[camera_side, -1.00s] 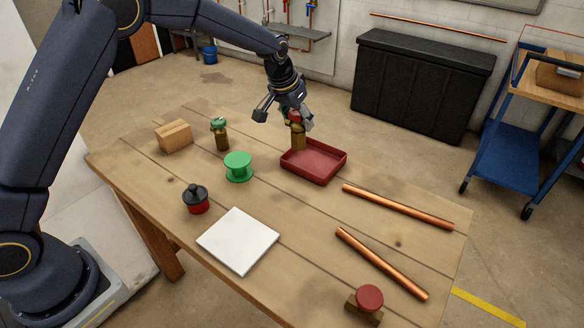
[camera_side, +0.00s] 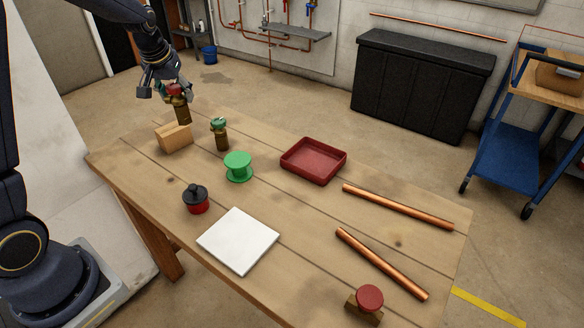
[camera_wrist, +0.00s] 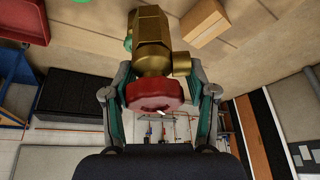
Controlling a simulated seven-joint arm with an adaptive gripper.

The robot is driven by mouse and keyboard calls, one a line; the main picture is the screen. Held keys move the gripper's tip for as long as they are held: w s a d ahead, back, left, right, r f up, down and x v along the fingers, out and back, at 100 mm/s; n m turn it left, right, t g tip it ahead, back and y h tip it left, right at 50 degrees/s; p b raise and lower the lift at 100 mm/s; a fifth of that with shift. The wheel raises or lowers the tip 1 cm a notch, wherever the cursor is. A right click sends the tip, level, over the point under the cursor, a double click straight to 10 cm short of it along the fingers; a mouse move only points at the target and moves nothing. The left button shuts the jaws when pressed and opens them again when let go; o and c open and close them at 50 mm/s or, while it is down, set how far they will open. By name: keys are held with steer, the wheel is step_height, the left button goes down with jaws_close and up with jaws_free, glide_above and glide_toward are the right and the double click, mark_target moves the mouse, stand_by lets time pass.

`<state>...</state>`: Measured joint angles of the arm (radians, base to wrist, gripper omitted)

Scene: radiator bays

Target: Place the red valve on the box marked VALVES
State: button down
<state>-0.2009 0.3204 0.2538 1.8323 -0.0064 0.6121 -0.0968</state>
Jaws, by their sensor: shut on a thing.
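My gripper (camera_side: 174,88) is shut on a brass valve with a red cap, the red valve (camera_side: 182,110). It holds the valve above the far left of the table, behind a small cardboard box (camera_side: 174,137). In the wrist view the red valve (camera_wrist: 152,92) sits between the fingers, red cap toward the palm and brass body pointing away. The cardboard box also shows in the wrist view (camera_wrist: 203,22), close beside the valve. No marking can be read on the box. Another valve with a red cap (camera_side: 369,299) lies at the table's near right.
A green-capped valve (camera_side: 220,134), a green spool (camera_side: 238,166) and a red pot with a black lid (camera_side: 196,199) stand near the box. A red tray (camera_side: 314,161) is empty. A white plate (camera_side: 238,240) and two copper pipes (camera_side: 397,207) lie nearer the front and right.

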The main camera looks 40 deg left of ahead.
steer(key=s+a+r+n, duration=0.3)
steer(key=s+a, duration=0.4)
steer(key=a, duration=0.2)
steer(key=shift+g+y, duration=0.4)
steer(key=shift+g, duration=0.1)
steer(key=shift+w+a+f, duration=1.3)
steer(key=shift+w+f, duration=0.7)
steer(key=shift+f, duration=0.2)
steer(key=shift+w+a+f, duration=1.25)
steer(key=shift+w+f, duration=0.7)
steer(key=shift+f, duration=0.3)
steer(key=shift+w+a+f, duration=1.3)
steer(key=shift+w+f, duration=0.7)
steer(key=shift+f, duration=0.2)
steer(key=shift+c, duration=1.7)
jaws_free()
steer(key=shift+f, duration=0.2)
